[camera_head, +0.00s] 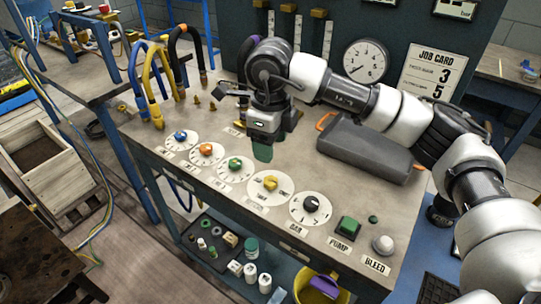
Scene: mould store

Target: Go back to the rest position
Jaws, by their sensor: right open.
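My right gripper (266,138) hangs over the middle of the bench top (222,118). My right arm reaches in from the lower right corner, and the gripper is open with nothing seen held in it. A small dark green piece (262,153) shows just below the gripper; I cannot tell whether they touch. In front of the gripper is a row of dials with blue (180,136), orange (206,150), green (235,164), yellow (270,183) and black (310,204) knobs. My left gripper is not in view.
A grey case (366,148) with orange handles lies under my right forearm. A green pump button (347,227) and a pale bleed knob (382,244) sit at the front right. Looped hoses (152,84) stand at the left end. A gauge (366,61) is on the back panel.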

